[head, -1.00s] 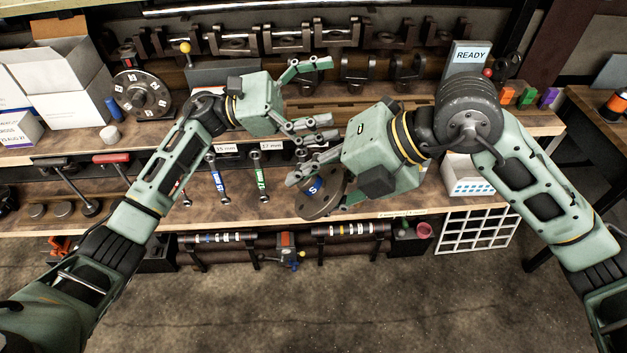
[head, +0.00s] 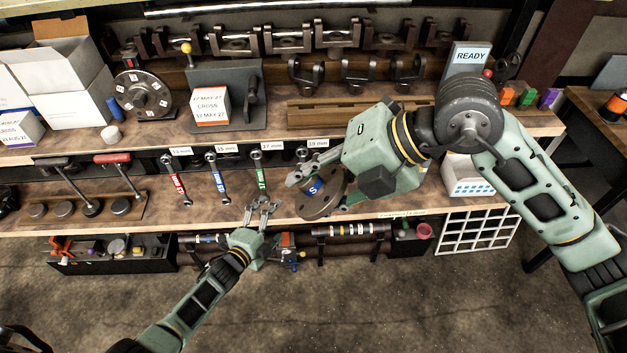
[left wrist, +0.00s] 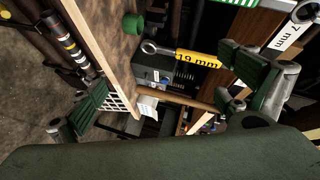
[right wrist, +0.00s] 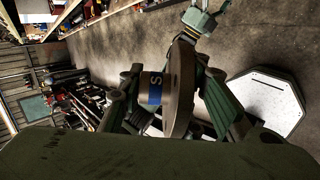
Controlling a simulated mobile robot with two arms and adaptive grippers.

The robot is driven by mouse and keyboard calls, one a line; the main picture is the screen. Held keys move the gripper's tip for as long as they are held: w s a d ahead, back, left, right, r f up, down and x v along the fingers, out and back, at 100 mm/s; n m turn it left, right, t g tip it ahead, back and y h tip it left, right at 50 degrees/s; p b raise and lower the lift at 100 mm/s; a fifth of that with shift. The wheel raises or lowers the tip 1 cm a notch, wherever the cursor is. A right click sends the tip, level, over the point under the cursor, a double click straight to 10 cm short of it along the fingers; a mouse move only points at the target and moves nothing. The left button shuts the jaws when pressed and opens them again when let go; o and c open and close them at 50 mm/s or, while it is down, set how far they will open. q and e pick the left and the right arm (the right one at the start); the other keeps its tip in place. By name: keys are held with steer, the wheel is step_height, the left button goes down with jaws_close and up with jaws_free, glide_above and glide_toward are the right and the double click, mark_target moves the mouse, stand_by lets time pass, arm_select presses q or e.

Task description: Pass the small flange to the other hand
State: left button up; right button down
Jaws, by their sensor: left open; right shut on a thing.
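The small flange (head: 318,203) is a brown-grey round disc with a hub and a blue band marked S. My right gripper (head: 322,190) is shut on it and holds it out at the bench's front edge. In the right wrist view the flange (right wrist: 178,90) sits between the right fingers, its disc seen nearly edge-on. My left gripper (head: 262,208) is open and empty, to the left of the flange and apart from it, its fingers pointing up the picture. In the left wrist view the left fingers (left wrist: 165,105) are spread wide with nothing between them.
Wrenches hang below the upper shelf, including a red one (head: 175,182), a blue one (head: 218,178) and a green one (head: 261,172). A white grid rack (head: 475,230) is low at right. The floor in front is clear.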

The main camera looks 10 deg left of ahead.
arm_select(q)
steer(key=s+a+f+n+g+y, duration=0.25)
steer(key=s+f+n, duration=0.25)
steer(key=s+f, duration=0.6)
steer(key=s+a+f+n+g+y, duration=0.1)
steer(key=s+f+n+g, duration=0.3)
steer(key=s+f, duration=0.65)
steer(key=s+f+n+g, duration=0.3)
steer(key=s+f, duration=0.1)
steer(key=s, duration=1)
steer(key=s+f+n+g+y, duration=0.1)
steer(key=s+f+n+g, duration=0.2)
steer(key=s, duration=1.2)
steer(key=shift+d+f+n+g, duration=0.2)
steer(key=shift+f+n+g, duration=0.15)
steer(key=shift+f+n, duration=0.35)
